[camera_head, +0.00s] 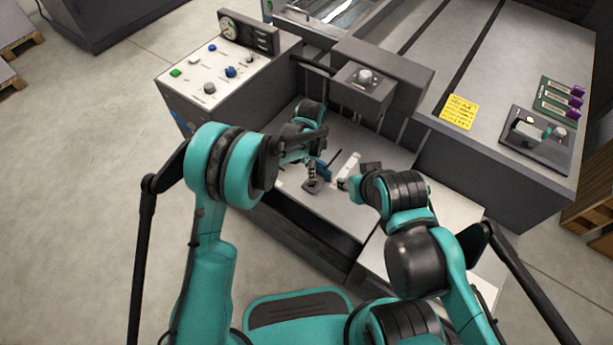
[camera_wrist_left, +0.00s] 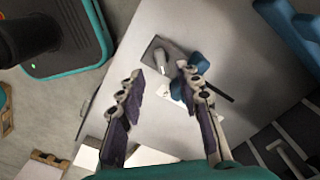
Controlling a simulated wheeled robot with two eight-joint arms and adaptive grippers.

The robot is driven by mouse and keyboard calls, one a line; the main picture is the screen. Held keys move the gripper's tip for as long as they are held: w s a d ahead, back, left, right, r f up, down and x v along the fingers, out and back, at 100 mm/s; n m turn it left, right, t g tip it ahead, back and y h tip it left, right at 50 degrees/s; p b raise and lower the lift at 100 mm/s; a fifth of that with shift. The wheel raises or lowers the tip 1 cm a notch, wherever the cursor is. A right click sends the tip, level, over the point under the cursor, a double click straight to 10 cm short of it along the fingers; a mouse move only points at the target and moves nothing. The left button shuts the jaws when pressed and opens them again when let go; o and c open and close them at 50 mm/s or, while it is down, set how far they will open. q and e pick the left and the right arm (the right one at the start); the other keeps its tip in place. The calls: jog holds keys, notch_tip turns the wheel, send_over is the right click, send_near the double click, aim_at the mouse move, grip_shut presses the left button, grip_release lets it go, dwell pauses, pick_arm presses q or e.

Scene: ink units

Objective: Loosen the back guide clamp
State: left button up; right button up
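A small dark plate with a light grey upright lever or knob, which looks like a guide clamp, lies on the pale table (camera_wrist_left: 180,130) in the left wrist view (camera_wrist_left: 162,58). A dark block that may be the same clamp shows on the table in the head view (camera_head: 312,186). I cannot tell whether it is the back one. My left gripper (camera_wrist_left: 163,78) is open and empty, its fingers spread above the table on either side of the clamp's line. Beside the clamp is a blue piece (camera_wrist_left: 197,68). My right gripper (camera_head: 344,184) is low over the table, mostly hidden by its arm.
A control panel (camera_head: 215,72) with buttons stands at the back left. A dark housing with a knob (camera_head: 364,76) overhangs the table at the back. A pale strip (camera_head: 347,165) lies between the grippers. A large machine bed (camera_head: 480,130) with a yellow note (camera_head: 458,112) is at the right.

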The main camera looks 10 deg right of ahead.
aim_at(312, 182)
pick_arm(q)
notch_tip(312, 182, down, 7)
jog(key=shift+b, duration=1.2)
grip_shut()
